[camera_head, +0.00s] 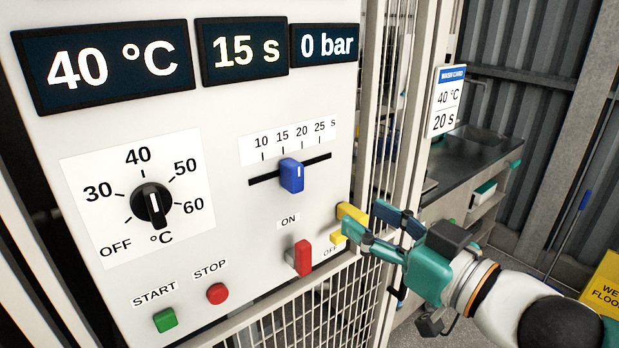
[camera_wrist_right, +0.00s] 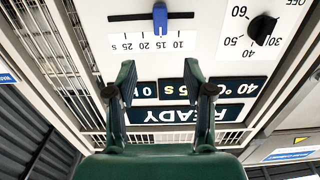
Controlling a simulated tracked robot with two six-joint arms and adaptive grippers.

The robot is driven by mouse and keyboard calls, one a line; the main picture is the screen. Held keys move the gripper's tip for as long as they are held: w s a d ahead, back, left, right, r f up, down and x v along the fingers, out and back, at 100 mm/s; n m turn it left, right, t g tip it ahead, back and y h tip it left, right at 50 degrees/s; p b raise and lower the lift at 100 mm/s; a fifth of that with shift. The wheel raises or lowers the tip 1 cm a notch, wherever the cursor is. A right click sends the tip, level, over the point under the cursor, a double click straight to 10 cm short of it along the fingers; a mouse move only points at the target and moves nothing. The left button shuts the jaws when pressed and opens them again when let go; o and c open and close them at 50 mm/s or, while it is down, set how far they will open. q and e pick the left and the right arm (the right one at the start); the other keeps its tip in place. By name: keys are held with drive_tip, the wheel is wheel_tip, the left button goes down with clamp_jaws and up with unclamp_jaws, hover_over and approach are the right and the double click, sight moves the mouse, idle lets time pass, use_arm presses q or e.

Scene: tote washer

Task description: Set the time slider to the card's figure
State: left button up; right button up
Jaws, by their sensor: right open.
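The time slider's blue knob (camera_head: 291,175) sits on its black slot under the 15 mark of a 10 to 25 s scale. It also shows at 15 in the wrist view (camera_wrist_right: 160,18), where the panel is upside down. The time display (camera_head: 240,52) reads 15 s. The wash card (camera_head: 445,100) reads 40 °C and 20 s. My right gripper (camera_head: 366,218) is open and empty, to the right of and below the knob, apart from it. In the wrist view the knob lies beyond the gap between its fingertips (camera_wrist_right: 160,72). My left gripper is out of view.
A yellow handle (camera_head: 350,212) shows close to my right fingertips; I cannot tell if they touch. A red switch (camera_head: 303,257), green start button (camera_head: 165,320), red stop button (camera_head: 217,293) and black temperature dial (camera_head: 152,204) share the panel. Wire mesh (camera_head: 330,305) lies below.

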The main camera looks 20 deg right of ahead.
drive_tip(key=b, duration=0.3)
approach(300, 176)
drive_tip(key=w, duration=0.1)
drive_tip(key=x, duration=0.8)
drive_tip(key=shift+a+f, duration=0.1)
drive_tip(key=shift+a, duration=0.15)
drive_tip(key=shift+w+a, duration=0.2)
drive_tip(key=shift+w, duration=0.45)
drive_tip(key=shift+c, duration=0.2)
clamp_jaws()
